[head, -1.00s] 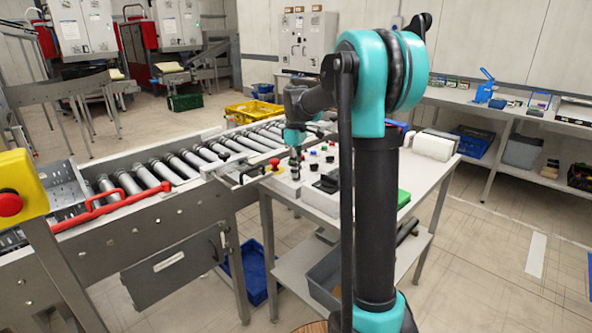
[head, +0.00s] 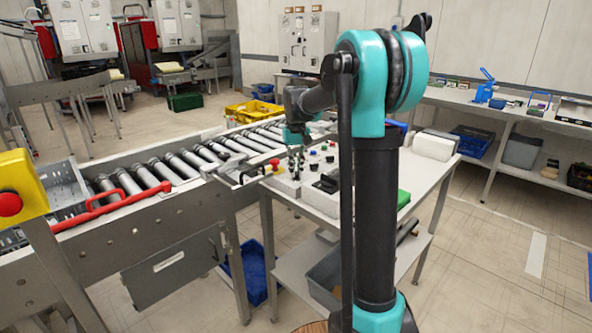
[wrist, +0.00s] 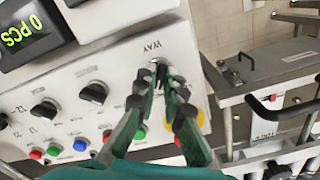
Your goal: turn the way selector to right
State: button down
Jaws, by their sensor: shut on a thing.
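The control panel (wrist: 118,70) is a light grey box with knobs and coloured buttons; in the head view it stands on the table (head: 285,184). The word WAY is printed near its end. My gripper (wrist: 161,72) points down at the panel just below that word, and it also shows in the head view (head: 296,172). Its green-and-black fingers are closed on the way selector, which they mostly hide. I cannot read which way the selector points.
Other black knobs (wrist: 94,93) and several coloured buttons sit beside my fingers on the panel. A display reading 0 PCS (wrist: 28,34) stands at the upper left. The roller conveyor (head: 165,180) runs close by on the left.

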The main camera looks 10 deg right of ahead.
jog(key=shift+m, duration=1.1)
jog(key=c, duration=1.6)
grip_release()
jog(key=shift+r, duration=0.15)
notch_tip(320, 180, up, 12)
jog(key=shift+f, duration=0.1)
